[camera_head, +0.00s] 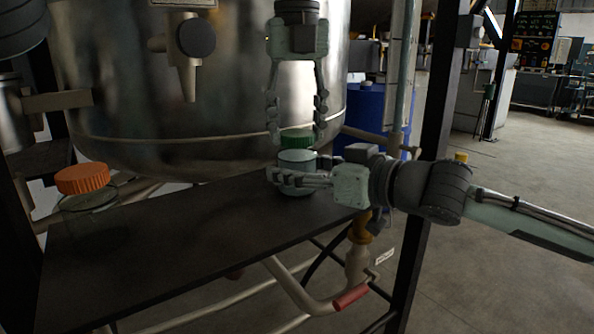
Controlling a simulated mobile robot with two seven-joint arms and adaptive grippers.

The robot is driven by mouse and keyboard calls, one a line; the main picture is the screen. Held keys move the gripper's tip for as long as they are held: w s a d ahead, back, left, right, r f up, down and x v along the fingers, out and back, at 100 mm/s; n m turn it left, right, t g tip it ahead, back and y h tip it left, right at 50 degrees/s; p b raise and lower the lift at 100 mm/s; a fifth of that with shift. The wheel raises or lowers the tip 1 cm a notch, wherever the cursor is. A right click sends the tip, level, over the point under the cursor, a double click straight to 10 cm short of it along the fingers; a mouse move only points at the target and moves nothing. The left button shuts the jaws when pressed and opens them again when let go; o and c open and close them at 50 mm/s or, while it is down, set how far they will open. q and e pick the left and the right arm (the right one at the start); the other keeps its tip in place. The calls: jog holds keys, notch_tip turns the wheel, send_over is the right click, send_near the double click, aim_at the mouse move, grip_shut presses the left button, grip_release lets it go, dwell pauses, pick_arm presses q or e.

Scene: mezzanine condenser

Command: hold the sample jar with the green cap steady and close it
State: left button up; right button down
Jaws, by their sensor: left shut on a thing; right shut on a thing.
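The sample jar (297,188) stands upright near the right end of the dark shelf.
The dark shelf (170,250) has bare room left of the jar. A clear jar with an orange cap (82,179) stands at its left end. A large metal tank (200,100) with a valve (190,40) rises close behind. A dark post (430,150) stands right, behind my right arm.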

pick_arm(q)
jog(key=m, duration=1.3)
jog(key=shift+m, duration=0.3)
jog(key=o, duration=1.3)
jog(key=shift+r, duration=2.25)
